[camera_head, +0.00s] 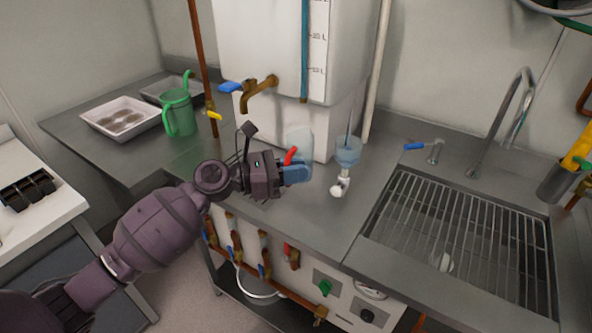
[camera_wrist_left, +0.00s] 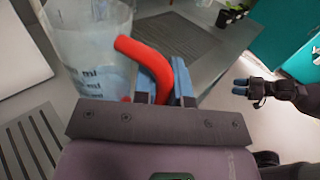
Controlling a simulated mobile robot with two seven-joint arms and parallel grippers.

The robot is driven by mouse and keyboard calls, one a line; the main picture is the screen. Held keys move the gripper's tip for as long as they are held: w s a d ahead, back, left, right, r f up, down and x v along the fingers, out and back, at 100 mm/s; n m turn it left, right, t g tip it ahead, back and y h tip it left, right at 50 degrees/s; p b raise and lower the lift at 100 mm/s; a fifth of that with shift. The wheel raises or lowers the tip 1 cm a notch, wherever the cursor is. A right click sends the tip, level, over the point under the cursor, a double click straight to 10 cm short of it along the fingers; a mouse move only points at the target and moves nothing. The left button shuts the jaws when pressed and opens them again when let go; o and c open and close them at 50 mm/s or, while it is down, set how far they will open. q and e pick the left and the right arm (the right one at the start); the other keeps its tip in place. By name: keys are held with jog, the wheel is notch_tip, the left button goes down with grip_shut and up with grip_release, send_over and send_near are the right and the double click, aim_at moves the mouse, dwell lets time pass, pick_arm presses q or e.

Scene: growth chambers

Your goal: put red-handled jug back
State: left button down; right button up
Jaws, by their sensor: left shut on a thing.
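The red-handled jug (camera_head: 301,138) is a clear, graduated jug with a red handle (camera_head: 290,155). It is upright in front of the white tank, partly hidden by my left gripper (camera_head: 296,174). In the left wrist view the jug (camera_wrist_left: 92,45) is at the upper left, and its red handle (camera_wrist_left: 146,60) runs down between the blue fingers of my left gripper (camera_wrist_left: 165,82), which is shut on it. I cannot tell whether the jug's base touches the counter. My right gripper (camera_wrist_left: 241,87) shows in the left wrist view, away from the jug, its blue fingers apart and empty.
The white tank (camera_head: 275,45) with a brass tap (camera_head: 258,90) stands behind the jug. A blue-topped glass vessel (camera_head: 347,152) is close on the right. The gridded sink (camera_head: 460,235) lies further right. A green jug (camera_head: 179,112) and a white tray (camera_head: 122,118) are left.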

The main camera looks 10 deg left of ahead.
pick_arm(q)
jog(key=n+t+y, duration=0.1)
jog(key=t, duration=0.1)
jog(key=n+t+y, duration=0.1)
jog(key=shift+s+a+r+n+t, duration=0.1)
jog(key=shift+a+r+n+t, duration=0.05)
jog(key=shift+a+n+t, duration=0.2)
jog(key=shift+y, duration=0.3)
